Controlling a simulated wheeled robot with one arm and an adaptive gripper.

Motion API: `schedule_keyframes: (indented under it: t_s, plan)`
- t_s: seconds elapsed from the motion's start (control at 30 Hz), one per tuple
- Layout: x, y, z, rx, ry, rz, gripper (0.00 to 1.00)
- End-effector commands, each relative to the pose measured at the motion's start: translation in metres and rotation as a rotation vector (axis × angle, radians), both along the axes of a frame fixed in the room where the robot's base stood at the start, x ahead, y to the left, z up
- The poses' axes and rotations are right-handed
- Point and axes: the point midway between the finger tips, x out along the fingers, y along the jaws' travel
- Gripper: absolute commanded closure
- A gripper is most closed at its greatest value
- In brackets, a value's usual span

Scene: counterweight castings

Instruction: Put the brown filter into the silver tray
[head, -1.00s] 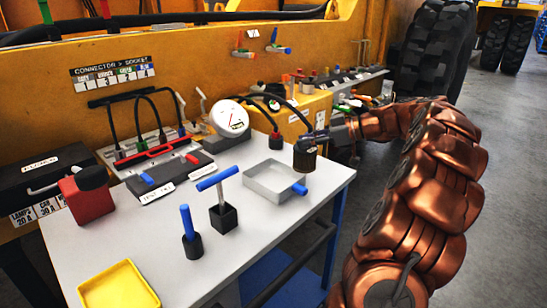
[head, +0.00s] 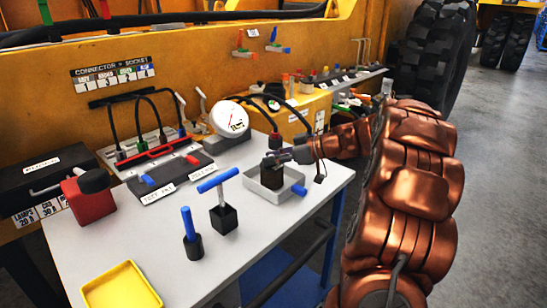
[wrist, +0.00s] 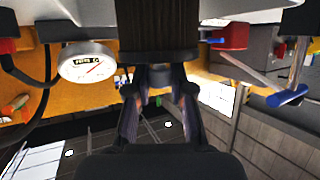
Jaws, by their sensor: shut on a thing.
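The brown filter (head: 271,176) is a dark ribbed cylinder. In the head view it stands upright within the outline of the silver tray, its lower part behind the front wall. I cannot tell whether its base touches the tray floor. The silver tray (head: 268,195) is a shallow square box near the right edge of the table. My gripper (head: 284,156) is shut on the upper end of the filter, reaching in from the right. In the wrist view the filter (wrist: 157,26) is at top centre, between my fingers (wrist: 158,82).
A blue-handled tool (head: 299,190) is at the tray's right side. A white gauge (head: 230,119) and black cables stand behind. A blue T-handle in a black block (head: 222,217), a blue peg (head: 190,235) and a yellow tray (head: 121,287) are to the left.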

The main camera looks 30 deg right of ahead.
Motion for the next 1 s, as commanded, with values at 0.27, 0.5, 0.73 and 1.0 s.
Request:
schedule_keyframes:
  t_s: [0.27,0.5,0.73,1.0]
  plan:
    - [0.0002,-0.0001,-0.0017,0.000,-0.002,-0.001,1.00]
    - [0.0002,-0.0004,-0.0034,-0.001,-0.001,-0.001,0.72]
    - [0.0001,-0.0003,-0.0035,-0.001,-0.001,-0.001,0.53]
    - [0.0001,-0.0003,-0.0026,-0.001,-0.001,-0.001,0.53]
